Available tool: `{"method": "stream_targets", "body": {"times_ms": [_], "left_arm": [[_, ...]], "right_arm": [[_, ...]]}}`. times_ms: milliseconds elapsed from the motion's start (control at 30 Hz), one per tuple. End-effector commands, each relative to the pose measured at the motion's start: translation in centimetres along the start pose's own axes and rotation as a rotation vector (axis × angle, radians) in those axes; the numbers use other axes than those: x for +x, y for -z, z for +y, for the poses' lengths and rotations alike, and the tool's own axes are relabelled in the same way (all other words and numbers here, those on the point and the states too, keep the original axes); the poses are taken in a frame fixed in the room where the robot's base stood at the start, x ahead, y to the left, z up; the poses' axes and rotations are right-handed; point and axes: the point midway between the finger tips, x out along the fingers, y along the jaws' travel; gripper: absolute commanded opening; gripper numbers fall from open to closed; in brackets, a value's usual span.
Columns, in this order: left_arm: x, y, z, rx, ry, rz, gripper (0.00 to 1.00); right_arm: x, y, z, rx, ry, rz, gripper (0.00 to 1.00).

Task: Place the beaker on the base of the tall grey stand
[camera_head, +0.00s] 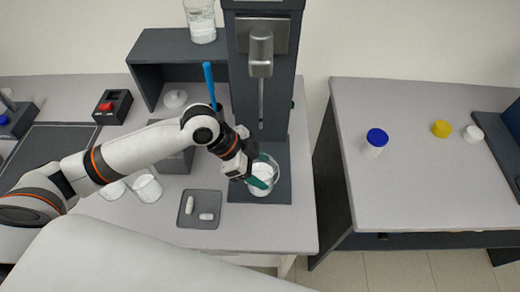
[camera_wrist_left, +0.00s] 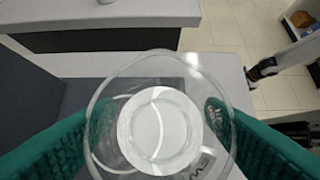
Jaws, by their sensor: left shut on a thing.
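A clear glass beaker (camera_head: 262,184) with white contents is at the base (camera_head: 272,160) of the tall grey stand (camera_head: 262,75). My left gripper (camera_head: 258,180) is shut on the beaker, with its teal fingers on either side. In the left wrist view the beaker (camera_wrist_left: 160,125) sits between the two teal finger pads, seen from above. The beaker looks upright over the dark base plate. I cannot tell whether its bottom touches the plate. My right gripper is not clearly shown in the head view.
A small grey tray (camera_head: 180,222) with two white pieces lies left of the base. Two more glass vessels (camera_head: 148,188) stand farther left. A dark shelf (camera_head: 150,45) is behind. A gap separates this bench from the right table (camera_head: 420,190), which holds a blue-capped jar (camera_head: 375,146).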

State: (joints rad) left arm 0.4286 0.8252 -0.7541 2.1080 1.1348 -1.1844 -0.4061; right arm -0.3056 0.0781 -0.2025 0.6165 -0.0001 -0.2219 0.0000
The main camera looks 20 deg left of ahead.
Motion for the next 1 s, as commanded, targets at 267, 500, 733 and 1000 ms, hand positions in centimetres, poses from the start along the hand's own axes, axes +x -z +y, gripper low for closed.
{"method": "stream_targets", "body": {"times_ms": [267, 500, 733, 1000], "left_arm": [[-0.1, -0.2, 2.9, -0.001, -0.001, -0.001, 0.32], [0.8, 0.5, 5.1, -0.001, 0.004, 0.001, 0.32], [1.3, 0.9, 5.1, 0.002, 0.001, -0.001, 0.32], [1.6, 1.1, 5.1, 0.001, 0.002, 0.002, 0.74]], "right_arm": [[-0.8, -1.8, -0.3, 0.001, 0.004, -0.028, 0.36], [-2.1, -0.6, -0.1, 0.003, 0.001, -0.008, 0.36], [-2.0, -0.5, -0.1, 0.003, 0.002, -0.006, 0.36], [-1.9, -0.6, -0.2, 0.003, 0.003, -0.007, 0.36]]}}
